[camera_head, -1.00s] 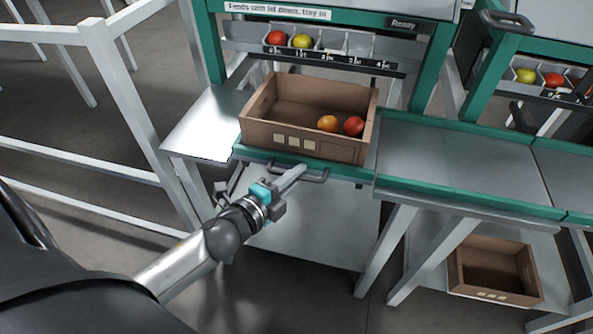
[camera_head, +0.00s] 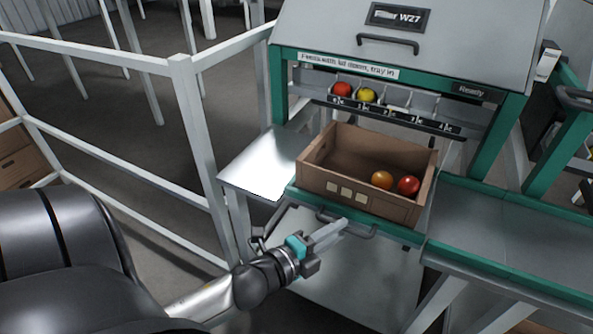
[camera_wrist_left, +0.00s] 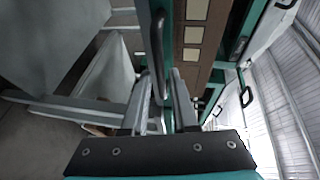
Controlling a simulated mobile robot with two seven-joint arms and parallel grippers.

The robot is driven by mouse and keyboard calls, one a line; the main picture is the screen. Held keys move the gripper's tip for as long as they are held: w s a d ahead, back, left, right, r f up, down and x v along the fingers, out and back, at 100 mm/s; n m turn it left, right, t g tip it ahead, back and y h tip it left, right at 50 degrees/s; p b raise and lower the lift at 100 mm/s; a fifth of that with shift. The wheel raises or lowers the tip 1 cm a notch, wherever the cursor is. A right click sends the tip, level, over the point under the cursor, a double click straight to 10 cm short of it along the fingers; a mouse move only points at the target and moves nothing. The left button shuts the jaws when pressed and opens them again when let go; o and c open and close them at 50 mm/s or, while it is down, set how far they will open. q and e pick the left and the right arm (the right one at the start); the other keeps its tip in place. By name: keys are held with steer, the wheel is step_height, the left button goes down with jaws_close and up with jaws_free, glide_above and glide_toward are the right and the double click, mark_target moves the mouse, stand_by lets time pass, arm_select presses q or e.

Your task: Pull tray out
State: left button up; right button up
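The tray (camera_head: 292,190) has a green front edge with a grey bar handle (camera_head: 366,234) on it. It sits at the front of the filler machine and bears a brown crate (camera_head: 335,165). My left gripper (camera_head: 343,224) reaches the handle from the lower left. In the left wrist view, my left gripper (camera_wrist_left: 160,100) has its fingers apart, with the handle (camera_wrist_left: 157,45) in line with the gap between them. I cannot tell whether a finger touches it. The crate holds an orange tomato (camera_head: 382,180) and a red tomato (camera_head: 408,186). My right gripper is out of view.
The filler's grey lid (camera_head: 460,35) is down, with its own handle (camera_head: 388,40). A bare metal shelf (camera_head: 262,165) is left of the crate, and a green-edged table (camera_head: 500,220) is to the right. White railings (camera_head: 195,140) stand at the left.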

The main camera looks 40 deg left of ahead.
arm_select(q)
steer(key=p+v, duration=0.2)
steer(key=v, duration=1)
steer(key=shift+s, duration=0.35)
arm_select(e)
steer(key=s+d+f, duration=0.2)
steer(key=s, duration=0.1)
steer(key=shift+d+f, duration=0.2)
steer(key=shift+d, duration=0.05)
arm_select(q)
steer(key=shift+r, duration=0.1)
